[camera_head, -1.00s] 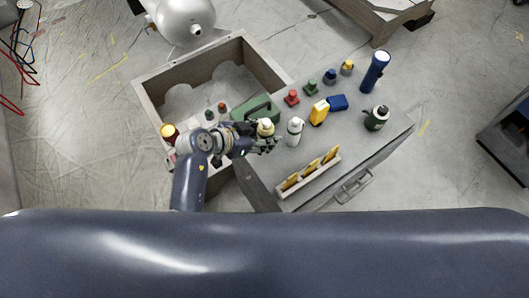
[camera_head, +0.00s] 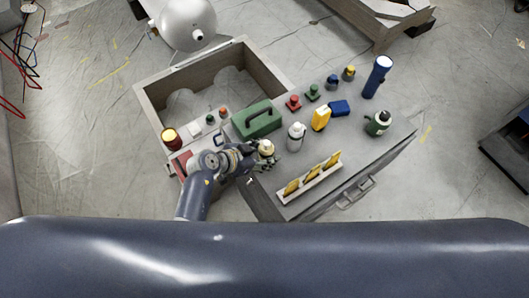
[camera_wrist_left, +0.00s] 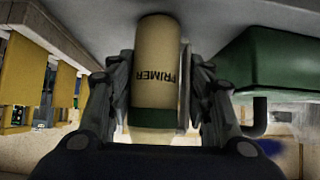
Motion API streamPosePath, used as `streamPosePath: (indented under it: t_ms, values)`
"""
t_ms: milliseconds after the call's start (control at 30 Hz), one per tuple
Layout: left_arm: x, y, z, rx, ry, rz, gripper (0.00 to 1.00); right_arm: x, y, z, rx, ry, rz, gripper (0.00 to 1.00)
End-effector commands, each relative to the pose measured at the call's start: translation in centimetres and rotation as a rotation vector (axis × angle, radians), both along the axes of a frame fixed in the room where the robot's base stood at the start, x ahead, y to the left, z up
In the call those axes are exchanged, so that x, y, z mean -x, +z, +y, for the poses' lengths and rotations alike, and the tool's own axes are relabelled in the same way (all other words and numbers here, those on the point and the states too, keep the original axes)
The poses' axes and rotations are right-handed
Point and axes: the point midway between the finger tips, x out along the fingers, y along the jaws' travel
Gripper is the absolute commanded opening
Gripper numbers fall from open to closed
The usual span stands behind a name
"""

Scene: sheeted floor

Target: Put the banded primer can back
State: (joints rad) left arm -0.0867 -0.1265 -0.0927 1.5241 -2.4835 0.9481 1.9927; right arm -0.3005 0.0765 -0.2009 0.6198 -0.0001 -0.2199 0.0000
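The primer can (camera_head: 265,147) is cream with a green band, and its PRIMER lettering is upside down in the left wrist view (camera_wrist_left: 157,60). My left gripper (camera_head: 258,153) has its fingers closed on both sides of the can, as the left wrist view also shows (camera_wrist_left: 157,95). The can is near the left edge of the grey cabinet top (camera_head: 345,160), in front of the green toolbox (camera_head: 262,122). I cannot tell whether its base touches the surface. My right gripper is not in view.
A white spray bottle (camera_head: 296,136) and a rack with yellow pieces (camera_head: 310,183) stand right of the can. An open-topped bin (camera_head: 268,68) lies behind left.

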Motion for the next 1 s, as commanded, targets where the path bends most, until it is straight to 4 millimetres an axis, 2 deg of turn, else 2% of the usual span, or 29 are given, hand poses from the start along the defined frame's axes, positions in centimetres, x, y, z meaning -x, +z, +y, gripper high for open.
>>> streamPosePath:
  t_ms: [33, 67, 467, 633, 1000]
  values:
    - [0.0, 0.0, 0.0, 0.0, 0.0, 0.0, 0.62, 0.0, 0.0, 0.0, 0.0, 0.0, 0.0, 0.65]
    - [0.0, 0.0, 0.0, 0.0, 0.0, 0.0, 0.66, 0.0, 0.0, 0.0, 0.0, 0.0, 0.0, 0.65]
    - [0.0, 0.3, 0.0, 0.001, -0.001, -0.001, 0.66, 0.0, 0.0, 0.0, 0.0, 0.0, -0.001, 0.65]
    - [0.8, 1.3, 1.1, 0.0, 0.001, -0.001, 0.66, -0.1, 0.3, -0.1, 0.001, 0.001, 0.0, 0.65]
    - [3.9, 5.7, 5.5, -0.001, 0.001, 0.0, 0.66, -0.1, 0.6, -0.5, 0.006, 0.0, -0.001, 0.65]
